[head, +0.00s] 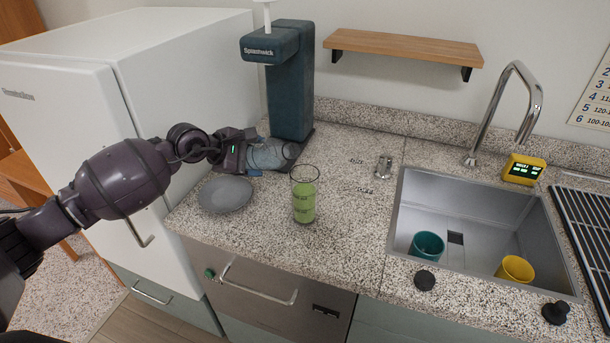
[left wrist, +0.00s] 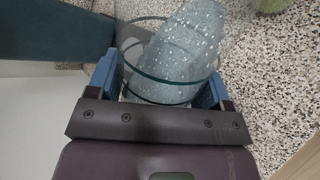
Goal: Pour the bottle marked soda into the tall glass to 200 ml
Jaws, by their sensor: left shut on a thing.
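The tall glass (head: 304,198) stands upright on the granite counter, mostly full of green liquid, with markings on its side that are too small to read. My left gripper (head: 255,153) is shut on a clear glass vessel (head: 270,155) at the foot of the dispenser. In the left wrist view, my left gripper (left wrist: 165,95) has a blue finger on each side of this glass vessel (left wrist: 175,60). A pale, speckled mass shows inside it. A bit of green shows at that view's top edge. I cannot make out a bottle marked soda. My right gripper is out of view.
A dark teal dispenser (head: 291,90) marked "Splashwick" stands behind the held vessel. A grey plate (head: 226,194) lies left of the tall glass. The sink (head: 455,205) holds a teal cup (head: 427,245) and a yellow cup (head: 515,269).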

